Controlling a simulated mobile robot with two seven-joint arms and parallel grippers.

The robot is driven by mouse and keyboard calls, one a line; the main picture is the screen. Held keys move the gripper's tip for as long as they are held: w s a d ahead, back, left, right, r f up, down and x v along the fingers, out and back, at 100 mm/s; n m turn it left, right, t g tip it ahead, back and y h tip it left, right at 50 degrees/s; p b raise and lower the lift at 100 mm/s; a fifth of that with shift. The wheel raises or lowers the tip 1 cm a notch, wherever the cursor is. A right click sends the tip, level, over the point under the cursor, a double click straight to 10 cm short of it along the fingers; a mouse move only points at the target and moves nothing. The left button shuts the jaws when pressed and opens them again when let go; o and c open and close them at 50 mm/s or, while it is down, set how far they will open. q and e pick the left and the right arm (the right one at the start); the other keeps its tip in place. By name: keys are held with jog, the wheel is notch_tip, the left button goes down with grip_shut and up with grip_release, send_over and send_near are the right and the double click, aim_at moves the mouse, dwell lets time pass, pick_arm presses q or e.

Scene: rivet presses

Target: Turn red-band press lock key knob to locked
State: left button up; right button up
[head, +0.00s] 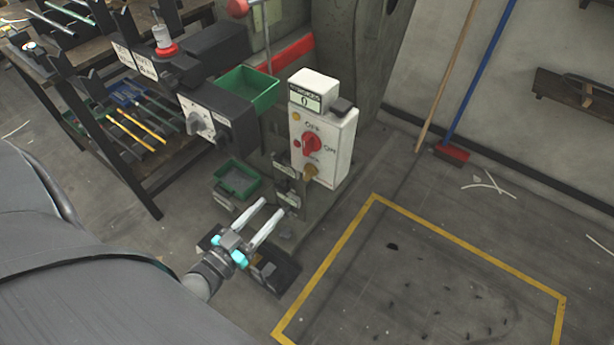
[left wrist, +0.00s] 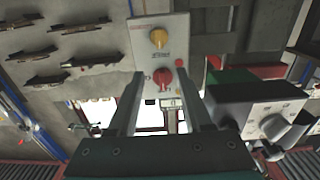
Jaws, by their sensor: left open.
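The red-band press (head: 340,50) stands upright with a red band across it. Its white control box (head: 335,140) carries a red switch knob (head: 311,143) between OFF and ON marks. A yellow key knob (head: 311,171) sits low on the box; its exact angle is too small to tell. In the left wrist view the yellow knob (left wrist: 158,38) and red knob (left wrist: 162,76) show on the box face. My left gripper (head: 274,207) is open and empty, below and in front of the box, apart from it. My right gripper is not in view.
A grey box with a selector knob (head: 199,124) and green bins (head: 247,90) stand left of the control box. A rack (head: 150,150) holds several rods. A broom (head: 452,152) leans on the wall. The yellow-outlined floor (head: 440,270) is mostly clear.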

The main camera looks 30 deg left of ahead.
aim_at(305, 172)
pick_arm(q)
jog(key=w+b, duration=0.1)
jog(key=w, duration=0.3)
jog(key=w+b, duration=0.1)
jog(key=w, duration=0.3)
jog(key=w+d+b, duration=0.1)
jog(key=w, duration=0.3)
jog(key=shift+w+f, duration=0.1)
jog(key=shift+w+b, duration=0.5)
jog(key=shift+w, duration=0.35)
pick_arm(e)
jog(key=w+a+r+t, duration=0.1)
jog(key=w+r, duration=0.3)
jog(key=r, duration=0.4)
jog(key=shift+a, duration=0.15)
pick_arm(q)
grip_shut()
